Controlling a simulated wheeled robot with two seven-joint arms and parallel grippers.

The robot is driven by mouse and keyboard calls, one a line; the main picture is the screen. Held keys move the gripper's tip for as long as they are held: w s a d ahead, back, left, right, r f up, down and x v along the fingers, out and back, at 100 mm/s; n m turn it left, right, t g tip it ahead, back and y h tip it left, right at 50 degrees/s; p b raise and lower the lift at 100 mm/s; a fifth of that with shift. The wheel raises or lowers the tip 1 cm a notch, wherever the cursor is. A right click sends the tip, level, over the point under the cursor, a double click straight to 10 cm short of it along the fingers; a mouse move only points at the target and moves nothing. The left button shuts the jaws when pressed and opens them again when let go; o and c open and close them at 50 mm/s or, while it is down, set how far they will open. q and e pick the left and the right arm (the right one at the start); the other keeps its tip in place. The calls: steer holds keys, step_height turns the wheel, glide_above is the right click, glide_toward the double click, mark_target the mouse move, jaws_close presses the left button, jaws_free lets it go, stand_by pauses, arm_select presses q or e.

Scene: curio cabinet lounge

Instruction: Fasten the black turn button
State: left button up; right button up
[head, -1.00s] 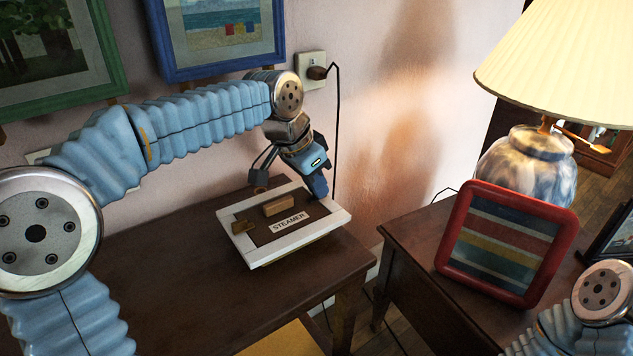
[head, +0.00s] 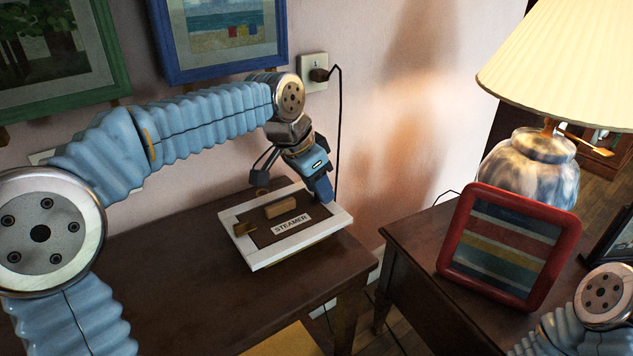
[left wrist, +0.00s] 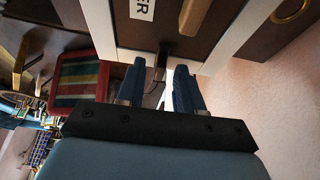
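The STEAMER panel (head: 262,236) is a brown board in a white frame, lying on the dark table with a wooden block handle on top. My left gripper (head: 325,190) is at its far right edge, fingers pointing down. In the left wrist view the two blue fingers (left wrist: 160,78) are apart. A small dark piece, apparently the black turn button (left wrist: 166,47), shows at the frame edge between and just beyond the fingertips. I cannot tell whether they touch it. In the head view the gripper hides it. My right gripper is out of view.
A wall outlet (head: 314,72) with a plugged black cord is close behind the left gripper. A red-framed striped picture (head: 450,242) and a lamp (head: 528,165) stand on the right table. The left table's front area (head: 190,290) is clear.

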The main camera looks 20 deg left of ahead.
arm_select(q)
steer(key=v, duration=1.3)
steer(key=shift+s+r, duration=0.2)
steer(key=shift+r, duration=0.1)
steer(key=shift+a, duration=0.1)
